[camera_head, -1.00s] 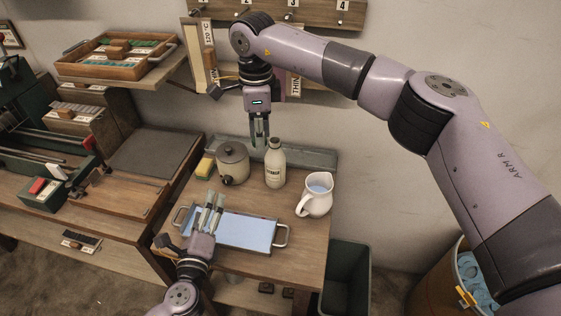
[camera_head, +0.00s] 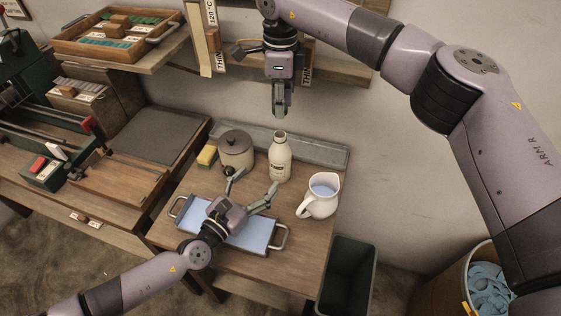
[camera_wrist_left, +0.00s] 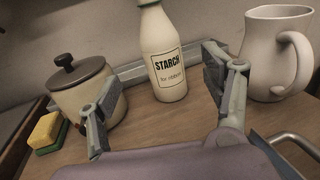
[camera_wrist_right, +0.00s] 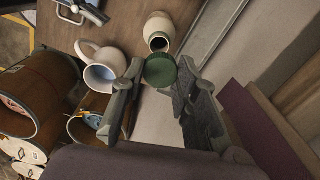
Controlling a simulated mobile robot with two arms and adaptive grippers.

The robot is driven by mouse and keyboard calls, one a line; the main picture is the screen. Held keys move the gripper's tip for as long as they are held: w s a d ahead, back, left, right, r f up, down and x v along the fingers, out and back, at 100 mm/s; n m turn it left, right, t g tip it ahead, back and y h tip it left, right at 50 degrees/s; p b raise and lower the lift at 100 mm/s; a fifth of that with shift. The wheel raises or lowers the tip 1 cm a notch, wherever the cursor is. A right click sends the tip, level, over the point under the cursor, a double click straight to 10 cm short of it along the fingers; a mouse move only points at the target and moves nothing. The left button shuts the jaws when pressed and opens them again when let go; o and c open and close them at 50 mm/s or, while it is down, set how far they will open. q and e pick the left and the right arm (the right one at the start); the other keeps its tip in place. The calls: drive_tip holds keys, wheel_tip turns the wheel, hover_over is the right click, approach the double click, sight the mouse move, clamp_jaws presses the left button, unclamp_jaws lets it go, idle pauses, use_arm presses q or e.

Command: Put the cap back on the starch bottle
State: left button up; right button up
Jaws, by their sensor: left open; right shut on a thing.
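The cream starch bottle (camera_head: 279,160) stands upright and uncapped at the back of the small table, and its open mouth shows in the right wrist view (camera_wrist_right: 159,41). In the left wrist view its label (camera_wrist_left: 168,68) faces me. The green cap (camera_wrist_right: 160,70) is held between the fingertips of my right gripper (camera_head: 280,108), which is shut on it, above the bottle and apart from it. My left gripper (camera_head: 249,188) is open and empty, low over the tray, with its fingers spread toward the bottle. In the left wrist view the bottle stands beyond and between the fingers (camera_wrist_left: 165,100).
A lidded pot (camera_head: 236,152) stands left of the bottle, with a yellow-green sponge (camera_head: 207,156) beside it. A white jug (camera_head: 321,196) of blue liquid stands to the right. A handled tray (camera_head: 262,245) with blue contents lies in front. A wall shelf is behind my right gripper.

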sight(274, 161)
use_arm(q)
drive_tip(key=x, duration=1.1)
drive_tip(key=shift+w+d+r, duration=0.1)
drive_tip(key=shift+w, duration=0.05)
clamp_jaws()
use_arm(e)
drive_tip(key=shift+f, duration=2.45)
